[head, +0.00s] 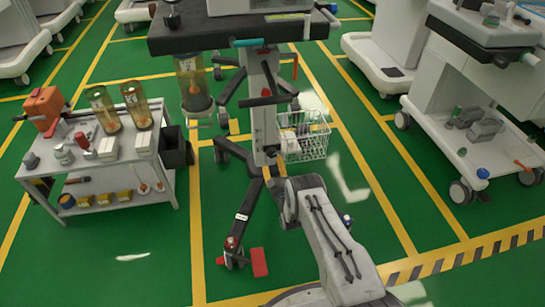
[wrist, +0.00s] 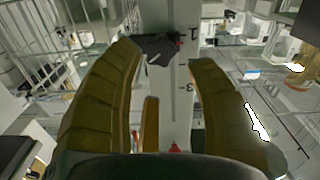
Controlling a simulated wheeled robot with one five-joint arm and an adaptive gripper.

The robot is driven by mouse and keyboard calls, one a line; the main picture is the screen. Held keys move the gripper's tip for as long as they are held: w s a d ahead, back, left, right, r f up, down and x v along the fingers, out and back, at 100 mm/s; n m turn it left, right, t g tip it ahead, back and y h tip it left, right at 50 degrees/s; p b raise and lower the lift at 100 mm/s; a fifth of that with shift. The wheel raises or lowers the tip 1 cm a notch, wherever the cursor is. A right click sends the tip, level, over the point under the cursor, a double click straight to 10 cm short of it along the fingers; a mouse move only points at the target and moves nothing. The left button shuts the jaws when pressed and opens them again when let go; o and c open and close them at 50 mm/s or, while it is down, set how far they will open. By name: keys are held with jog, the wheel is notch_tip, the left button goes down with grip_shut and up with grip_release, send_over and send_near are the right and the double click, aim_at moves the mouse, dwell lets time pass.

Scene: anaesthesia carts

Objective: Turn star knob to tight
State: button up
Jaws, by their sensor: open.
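A dark, lobed knob (wrist: 158,46) sits on a pale upright column (wrist: 176,95) in the wrist view, ahead of and between my fingertips. Its lobes look blurred, so I cannot read how tight it is. My gripper (wrist: 165,60) is open, with its yellow-brown fingers spread to either side of the column and nothing held. In the head view my gripper (head: 275,168) is low at the front of the wheeled stand's column (head: 263,125). The knob cannot be made out clearly there. I cannot tell whether a finger touches it.
The stand's dark legs (head: 245,205) spread on the green floor, with a red pedal (head: 259,262) at front. A white wire basket (head: 305,140) hangs close right of the column. A grey trolley (head: 100,175) stands left; a white cart (head: 465,120) stands right.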

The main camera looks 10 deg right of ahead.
aim_at(272, 155)
jog(key=w+b, duration=0.2)
jog(key=w, duration=0.2)
jog(key=shift+w+f+b, duration=0.15)
jog(key=shift+w+b, duration=0.05)
jog(key=shift+b, duration=0.1)
jog(key=shift+w+b, duration=0.5)
jog(key=shift+w, duration=0.5)
jog(key=shift+o, duration=0.2)
jog(key=shift+r, duration=0.2)
jog(key=c, duration=1)
